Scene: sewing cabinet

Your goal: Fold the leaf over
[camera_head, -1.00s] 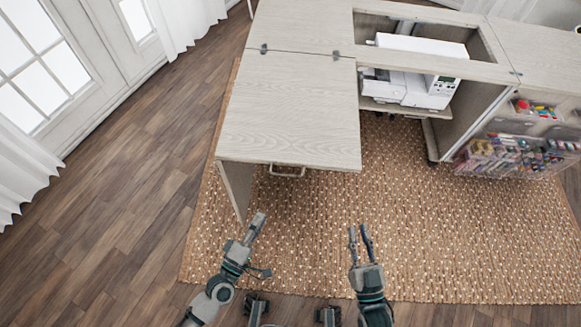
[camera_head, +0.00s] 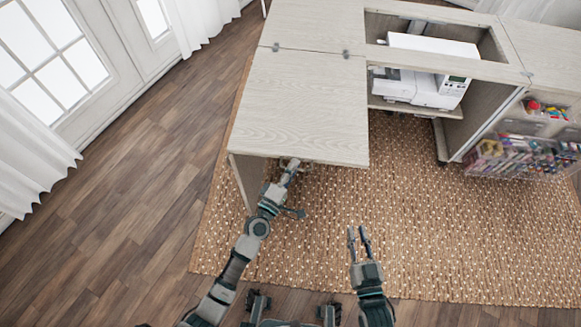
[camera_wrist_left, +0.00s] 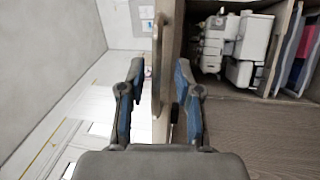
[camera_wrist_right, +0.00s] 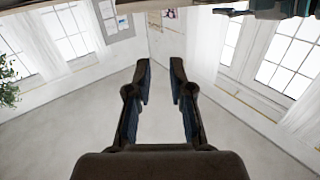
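The pale wood leaf (camera_head: 302,105) lies flat and level with the cabinet top, hinged at its far edge, with a support panel (camera_head: 247,180) below its left side. My left gripper (camera_head: 291,164) is at the leaf's front edge, by the handle, which it mostly hides in the head view. My right gripper (camera_head: 358,235) is open and empty over the rug, in front of the leaf's right corner.
A white sewing machine (camera_head: 425,85) sits in the cabinet opening right of the leaf. Clear bins of coloured supplies (camera_head: 520,155) hang on the door at right. A patterned rug (camera_head: 430,230) covers the floor; a curtained glass door (camera_head: 50,60) is at left.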

